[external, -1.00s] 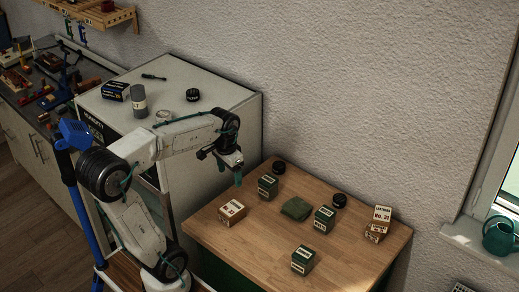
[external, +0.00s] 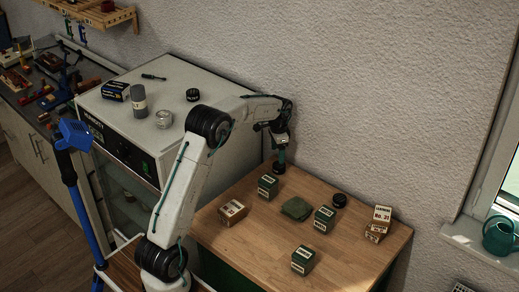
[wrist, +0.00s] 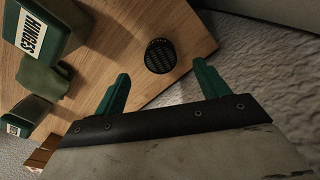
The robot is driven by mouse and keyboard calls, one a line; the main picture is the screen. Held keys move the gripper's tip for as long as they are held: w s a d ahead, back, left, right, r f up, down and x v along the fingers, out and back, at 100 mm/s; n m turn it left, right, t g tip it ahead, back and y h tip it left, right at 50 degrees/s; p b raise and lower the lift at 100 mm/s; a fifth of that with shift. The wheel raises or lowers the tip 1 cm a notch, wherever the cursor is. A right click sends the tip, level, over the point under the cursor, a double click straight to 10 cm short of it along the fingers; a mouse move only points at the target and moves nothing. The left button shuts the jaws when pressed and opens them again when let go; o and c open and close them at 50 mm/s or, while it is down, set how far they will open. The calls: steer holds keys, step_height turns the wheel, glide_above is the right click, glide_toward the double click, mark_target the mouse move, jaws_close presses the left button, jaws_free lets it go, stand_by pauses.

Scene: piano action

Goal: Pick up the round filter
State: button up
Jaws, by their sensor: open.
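A round black filter with a grid-like face (wrist: 160,56) lies on the wooden table, just beyond and between my fingertips in the wrist view. In the external view the round filter (external: 279,168) sits at the table's back left edge by the wall, directly below my gripper. My gripper (external: 281,156) points down over it, and its green fingers hide part of it. In the wrist view my gripper (wrist: 161,71) is open with nothing between the fingers. I cannot tell whether the fingers touch the filter.
A second black round item (external: 339,200) lies farther right. Green boxes (external: 268,187), a green cloth (external: 296,209) and brown boxes (external: 232,212) stand on the table. The textured wall (wrist: 275,70) is close behind the filter. The table's front middle is mostly bare.

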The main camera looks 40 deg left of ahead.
mark_target(278, 165)
step_height(278, 165, down, 8)
steer(key=shift+w+d+r, duration=0.15)
steer(key=c, duration=1)
